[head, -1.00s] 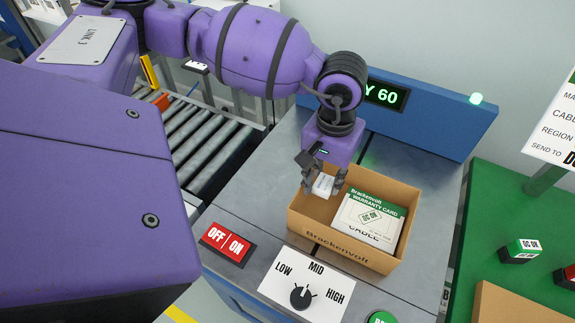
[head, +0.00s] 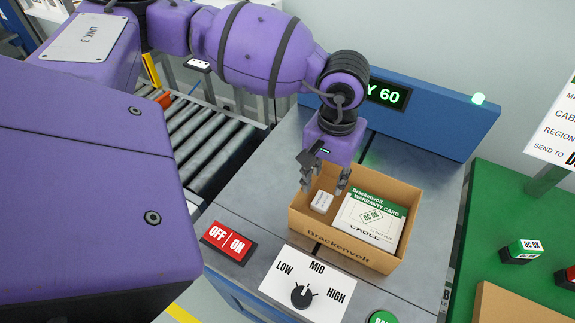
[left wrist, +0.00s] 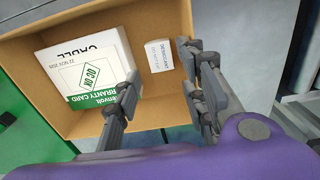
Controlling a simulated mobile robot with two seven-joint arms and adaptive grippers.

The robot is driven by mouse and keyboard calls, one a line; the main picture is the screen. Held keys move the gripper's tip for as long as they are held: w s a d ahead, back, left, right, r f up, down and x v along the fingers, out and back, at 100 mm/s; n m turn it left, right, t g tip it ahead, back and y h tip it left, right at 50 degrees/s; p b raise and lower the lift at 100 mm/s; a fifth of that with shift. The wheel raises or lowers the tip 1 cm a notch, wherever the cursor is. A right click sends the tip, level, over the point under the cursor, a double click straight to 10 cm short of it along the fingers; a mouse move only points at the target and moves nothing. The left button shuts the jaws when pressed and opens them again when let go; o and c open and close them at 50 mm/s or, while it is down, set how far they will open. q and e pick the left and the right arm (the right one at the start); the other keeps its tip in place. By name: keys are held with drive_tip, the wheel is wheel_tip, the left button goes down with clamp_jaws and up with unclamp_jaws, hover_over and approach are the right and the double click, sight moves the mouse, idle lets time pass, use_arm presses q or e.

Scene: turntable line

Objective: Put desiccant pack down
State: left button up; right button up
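The desiccant pack (head: 321,201), a small white packet, lies in the left part of the open cardboard box (head: 345,245), beside the warranty card. It also shows in the left wrist view (left wrist: 158,58), flat on the box floor with its printed label up. My left gripper (head: 324,190) is open above the pack, with its fingers apart and nothing between them. In the left wrist view the gripper (left wrist: 165,85) has one finger on each side of the pack, apart from it. My right gripper is in neither view.
A white and green warranty card (head: 369,218) lies on a cable pack in the box's right part. An OFF/ON switch (head: 228,242), a LOW-MID-HIGH dial (head: 302,296) and a blue display panel (head: 430,120) surround the box.

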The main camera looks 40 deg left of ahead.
use_arm(q)
wheel_tip(320, 180, up, 12)
idle(0.3)
drive_tip(key=shift+r, duration=0.15)
